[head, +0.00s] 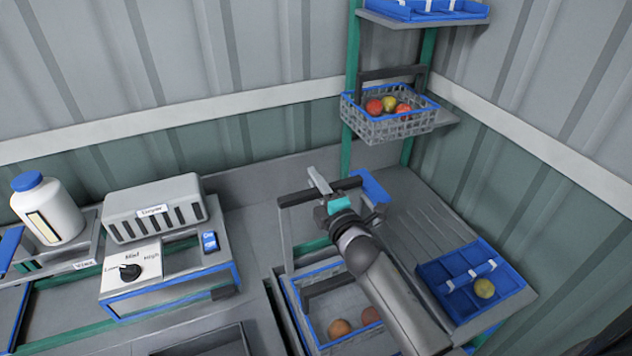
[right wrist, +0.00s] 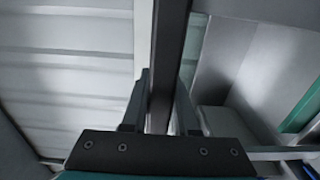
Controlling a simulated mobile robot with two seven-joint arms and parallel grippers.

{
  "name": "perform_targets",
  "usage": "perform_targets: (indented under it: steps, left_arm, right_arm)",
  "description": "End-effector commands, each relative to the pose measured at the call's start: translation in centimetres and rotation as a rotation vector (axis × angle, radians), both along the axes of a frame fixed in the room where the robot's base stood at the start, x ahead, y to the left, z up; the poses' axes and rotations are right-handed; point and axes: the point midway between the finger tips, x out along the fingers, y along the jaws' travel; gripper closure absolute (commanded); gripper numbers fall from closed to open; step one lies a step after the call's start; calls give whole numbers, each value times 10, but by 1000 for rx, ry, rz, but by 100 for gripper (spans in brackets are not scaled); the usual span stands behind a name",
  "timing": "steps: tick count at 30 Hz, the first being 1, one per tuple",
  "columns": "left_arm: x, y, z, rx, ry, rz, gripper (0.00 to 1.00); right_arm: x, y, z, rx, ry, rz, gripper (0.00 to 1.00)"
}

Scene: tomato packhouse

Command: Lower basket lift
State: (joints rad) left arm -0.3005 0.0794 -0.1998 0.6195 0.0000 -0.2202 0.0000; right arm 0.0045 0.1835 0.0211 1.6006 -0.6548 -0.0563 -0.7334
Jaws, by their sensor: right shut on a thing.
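My right gripper (head: 322,190) is shut on a dark horizontal bar (head: 296,198) above a lower basket. The right wrist view shows the same dark bar (right wrist: 169,60) running between the two fingers. The bar tops a grey frame that stands around or beside the basket; which of these I cannot tell. The wire basket (head: 305,318) has a blue rim, a dark handle and orange-red tomatoes (head: 340,328) in it. My right arm hides its right side. My left gripper is not in view.
A mesh basket (head: 385,128) of tomatoes stands on a shelf with green posts (head: 352,60). A blue tray (head: 447,300) with a yellow tomato lies on the right bench. On the left are a grey machine with a dial (head: 130,271) and a white bottle (head: 50,215).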

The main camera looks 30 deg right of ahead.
Motion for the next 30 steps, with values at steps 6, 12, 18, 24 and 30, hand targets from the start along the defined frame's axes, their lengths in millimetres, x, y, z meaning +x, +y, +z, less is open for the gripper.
perform_targets:
  steps: [6,12,18,24,30]
  left_arm:
    - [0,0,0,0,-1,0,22]
    - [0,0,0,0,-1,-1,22]
    - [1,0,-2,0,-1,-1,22]
    - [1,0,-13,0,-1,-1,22]
    - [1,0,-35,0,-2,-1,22]
  right_arm:
    - [0,0,0,0,0,0,100]
    - [0,0,0,0,0,0,100]
    - [0,0,-2,0,0,0,100]
    - [0,0,-15,0,2,0,100]
    - [0,0,-40,0,4,-1,100]
